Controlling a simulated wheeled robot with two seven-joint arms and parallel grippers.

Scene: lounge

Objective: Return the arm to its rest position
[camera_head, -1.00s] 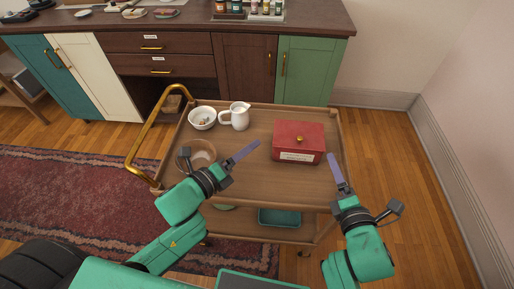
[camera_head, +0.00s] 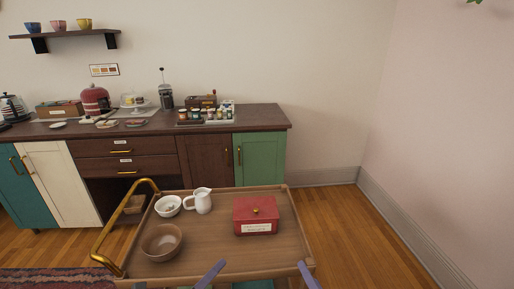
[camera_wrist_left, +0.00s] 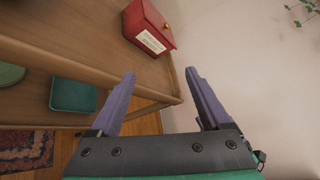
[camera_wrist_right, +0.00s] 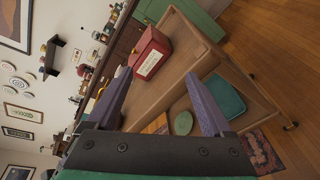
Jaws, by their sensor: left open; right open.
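My left gripper (camera_wrist_left: 160,80) is open and empty; its two purple fingers are apart in the left wrist view. A purple finger of it shows at the bottom of the head view (camera_head: 210,274), at the cart's near edge. My right gripper (camera_wrist_right: 159,76) is open and empty in the right wrist view. Its purple finger shows in the head view (camera_head: 308,275) near the cart's near right corner. Most of both arms lies outside the head view. Neither gripper touches the red box (camera_head: 256,216) on the cart's top.
The wooden cart (camera_head: 215,245) holds a brown bowl (camera_head: 161,243), a white bowl (camera_head: 168,206) and a white jug (camera_head: 203,201). A teal tray (camera_wrist_right: 214,98) is on its lower shelf. Cabinets with a dark counter (camera_head: 150,132) stand behind. Floor at right (camera_head: 345,235) is clear.

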